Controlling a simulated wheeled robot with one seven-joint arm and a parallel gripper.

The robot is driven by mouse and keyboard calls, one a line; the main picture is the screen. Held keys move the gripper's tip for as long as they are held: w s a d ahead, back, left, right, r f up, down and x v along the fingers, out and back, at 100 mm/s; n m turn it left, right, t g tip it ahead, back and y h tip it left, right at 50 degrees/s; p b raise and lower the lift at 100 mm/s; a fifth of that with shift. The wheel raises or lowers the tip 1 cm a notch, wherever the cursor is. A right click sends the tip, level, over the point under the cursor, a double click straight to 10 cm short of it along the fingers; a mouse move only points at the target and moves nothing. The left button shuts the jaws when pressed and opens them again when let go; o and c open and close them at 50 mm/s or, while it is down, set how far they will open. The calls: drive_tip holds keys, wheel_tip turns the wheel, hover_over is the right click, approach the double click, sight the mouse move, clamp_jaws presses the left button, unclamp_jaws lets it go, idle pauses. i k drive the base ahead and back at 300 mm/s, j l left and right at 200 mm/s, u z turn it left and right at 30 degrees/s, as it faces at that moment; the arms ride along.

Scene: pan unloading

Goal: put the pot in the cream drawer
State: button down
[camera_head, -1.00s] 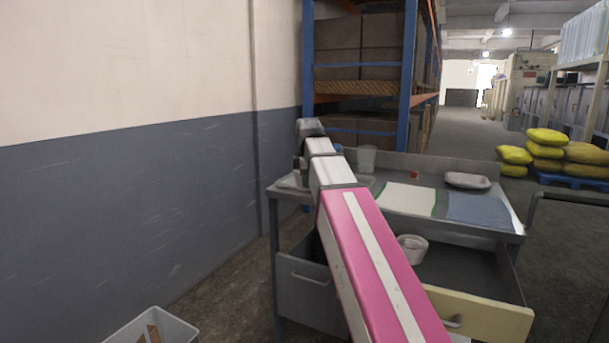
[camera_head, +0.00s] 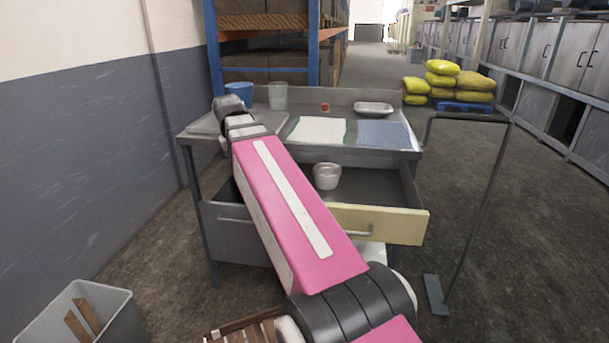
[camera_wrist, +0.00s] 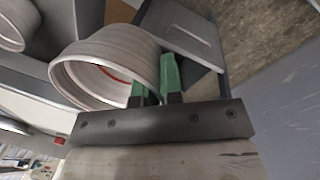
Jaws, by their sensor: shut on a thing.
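My gripper (camera_wrist: 154,86), with green fingertips, is shut on the wall of a whitish ribbed pot (camera_wrist: 108,52) in the wrist view. The pot is tilted in that picture, and a reddish line shows inside it. In the head view my arm hides the gripper and most or all of this pot. The cream drawer (camera_head: 385,224) stands pulled out at the right of the grey workbench. Another whitish pot (camera_head: 327,176) sits inside the opened drawer space behind the cream front; part of a similar pot (camera_wrist: 14,24) shows at the wrist view's upper left.
A grey drawer (camera_head: 238,238) is also open, left of the cream one. On the bench top (camera_head: 350,152) are a blue cup (camera_head: 239,90), a clear cup (camera_head: 278,95), white and blue sheets and a small tray (camera_head: 373,108). A bin (camera_head: 100,305) and a metal frame (camera_head: 490,190) flank the bench.

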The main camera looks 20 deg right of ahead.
sight(360, 188)
drive_tip(key=k+j, duration=0.15)
drive_tip(key=j, duration=0.25)
drive_tip(key=k+j, duration=0.1)
drive_tip(key=j, duration=0.35)
drive_tip(key=k+j+z, duration=0.1)
drive_tip(key=j, duration=0.3)
drive_tip(key=k+j, duration=0.2)
drive_tip(key=j, duration=0.2)
drive_tip(key=z, duration=1.45)
drive_tip(key=i+z, duration=0.2)
drive_tip(key=i, duration=0.25)
